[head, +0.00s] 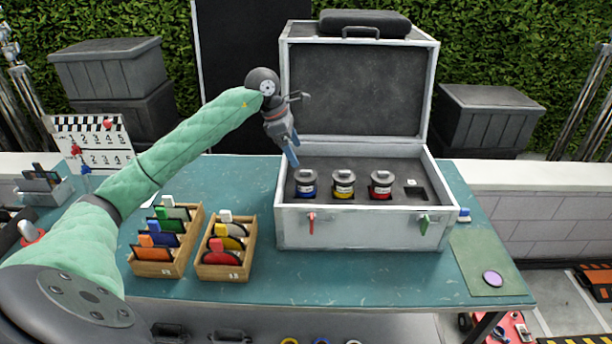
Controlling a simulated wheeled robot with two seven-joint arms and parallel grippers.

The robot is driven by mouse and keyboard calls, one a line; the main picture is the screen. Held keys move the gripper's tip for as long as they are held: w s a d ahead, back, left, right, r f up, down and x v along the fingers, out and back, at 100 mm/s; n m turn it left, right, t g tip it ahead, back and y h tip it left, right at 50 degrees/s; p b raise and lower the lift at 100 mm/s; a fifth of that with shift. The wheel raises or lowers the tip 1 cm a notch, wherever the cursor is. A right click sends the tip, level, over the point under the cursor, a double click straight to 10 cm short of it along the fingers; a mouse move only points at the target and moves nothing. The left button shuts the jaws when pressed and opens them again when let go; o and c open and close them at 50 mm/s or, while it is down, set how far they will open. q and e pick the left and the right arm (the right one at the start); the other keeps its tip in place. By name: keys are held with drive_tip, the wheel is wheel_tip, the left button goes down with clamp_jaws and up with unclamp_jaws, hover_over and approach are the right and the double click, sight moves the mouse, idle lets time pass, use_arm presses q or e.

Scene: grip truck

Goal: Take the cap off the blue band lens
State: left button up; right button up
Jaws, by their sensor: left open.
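The blue band lens (307,190) stands upright in the open case, the leftmost of three lenses in a row. Its dark cap (306,176) sits on top. My left gripper (292,155) is open and points down, above and slightly left of the blue band lens, apart from its cap. Whether anything lies behind the fingers is hard to see. My right gripper is out of view.
A yellow band lens (343,184) and a red band lens (381,185) stand close by on the right. The case wall (350,230) and raised lid (357,90) surround them. Wooden filter racks (226,270) stand left. A green mat (484,262) lies right.

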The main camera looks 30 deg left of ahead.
sight(305, 171)
use_arm(q)
drive_tip(key=shift+x, duration=3.85)
drive_tip(key=c, duration=1)
